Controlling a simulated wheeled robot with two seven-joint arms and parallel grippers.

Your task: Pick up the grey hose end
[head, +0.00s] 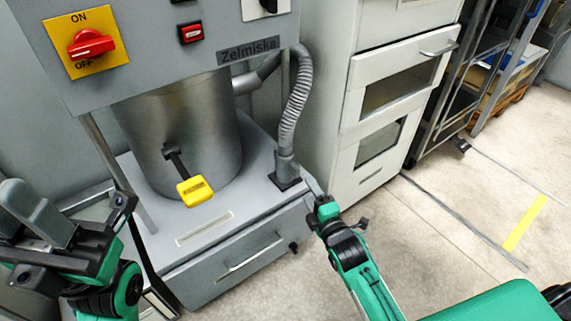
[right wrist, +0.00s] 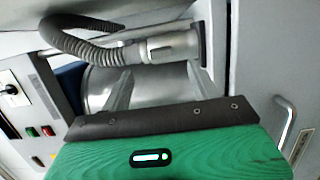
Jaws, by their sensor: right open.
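The grey hose (head: 297,100) is ribbed and curves down at the right side of the machine. Its grey end (head: 286,168) stands in a dark square base on the machine's lower ledge. In the right wrist view the hose end (right wrist: 160,46) lies just beyond my fingertips, beside a dark plate. My right gripper (head: 308,182) is just right of the hose end in the head view. In the right wrist view its jaws (right wrist: 158,70) are apart with nothing gripped. Contact with the hose cannot be told. My left gripper (head: 30,200) is at the left edge, fingers apart and empty.
The machine has a metal drum (head: 190,145), a yellow-tipped lever (head: 194,191), a red switch (head: 91,45) and a drawer (head: 240,258) below. A white cabinet (head: 395,65) stands close to the right of the hose. Open floor (head: 440,220) lies further right.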

